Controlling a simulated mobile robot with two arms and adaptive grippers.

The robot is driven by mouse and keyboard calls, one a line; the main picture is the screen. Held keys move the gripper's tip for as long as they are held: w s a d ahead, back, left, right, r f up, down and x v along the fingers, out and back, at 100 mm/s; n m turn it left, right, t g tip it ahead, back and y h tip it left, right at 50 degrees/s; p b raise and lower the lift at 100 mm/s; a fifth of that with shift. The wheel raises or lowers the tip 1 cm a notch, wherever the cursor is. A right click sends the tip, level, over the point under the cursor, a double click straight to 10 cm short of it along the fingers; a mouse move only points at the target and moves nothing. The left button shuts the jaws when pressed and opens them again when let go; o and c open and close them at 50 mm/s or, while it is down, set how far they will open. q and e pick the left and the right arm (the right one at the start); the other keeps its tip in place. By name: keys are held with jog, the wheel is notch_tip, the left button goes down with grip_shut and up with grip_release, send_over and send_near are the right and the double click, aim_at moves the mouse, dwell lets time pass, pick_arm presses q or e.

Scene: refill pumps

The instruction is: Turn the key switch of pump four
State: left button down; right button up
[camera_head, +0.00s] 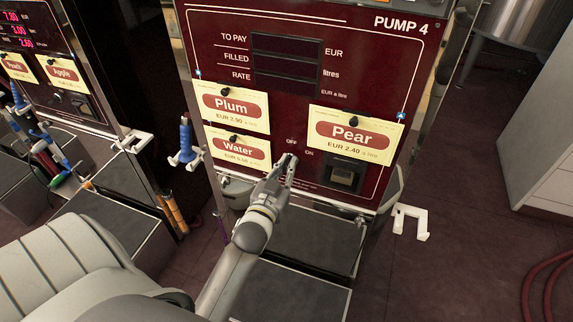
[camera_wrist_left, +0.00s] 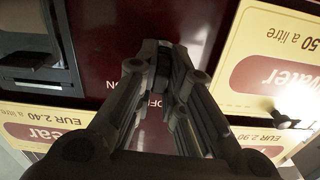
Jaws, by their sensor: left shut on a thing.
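Pump four (camera_head: 330,20) is a dark red panel labelled PUMP 4, with its TO PAY, FILLED and RATE displays dark. The OFF and ON labels of its key switch show low on the panel, between the Water and Pear cards. My left gripper (camera_head: 287,161) reaches up to that spot, its fingertips beside the OFF label. In the left wrist view the fingers (camera_wrist_left: 160,62) come together on the switch's key against the red panel. The fingers hide the key and most of the switch, so its turn position cannot be told. My right gripper is not in view.
Yellow cards for Plum (camera_head: 233,106), Water (camera_head: 237,147) and Pear (camera_head: 355,133) hang close around the gripper. A dark slot box (camera_head: 345,176) sits below the Pear card. A blue nozzle (camera_head: 186,143) stands left, a white bracket (camera_head: 410,220) right. Open floor lies at right.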

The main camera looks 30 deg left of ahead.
pick_arm(q)
jog(key=shift+n, duration=0.6)
jog(key=c, duration=1.5)
grip_release()
jog(key=shift+v, duration=3.8)
